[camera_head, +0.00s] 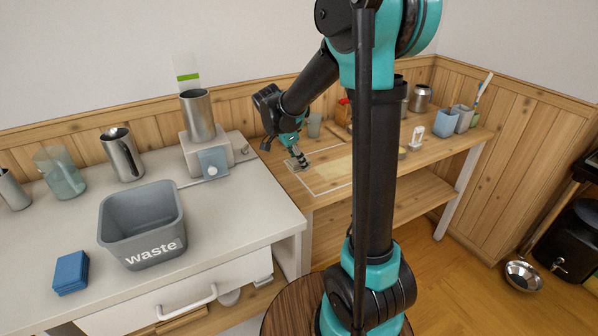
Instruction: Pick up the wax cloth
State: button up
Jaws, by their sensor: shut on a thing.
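My gripper (301,164) points down over the left part of the wooden counter (390,181). It is shut on a small, flat, pale grey piece, which I take to be the wax cloth (291,165). The piece is low at the counter top; I cannot tell whether it is still touching the wood. The fingers hide part of it, and it is too small to show its texture. A pale yellow flat patch (333,170) lies just right of the fingertips, inside a white outline on the counter.
A grey waste bin (122,213), a metal jug (122,155) and a blue folded stack (70,272) are on the white counter at left. Containers (445,123) stand at the wooden counter's far right. My upright arm link hides the counter's middle.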

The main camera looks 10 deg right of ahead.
notch_tip(320, 180, up, 14)
dwell(0.4)
jog(key=o, duration=0.7)
jog(key=c, duration=0.5)
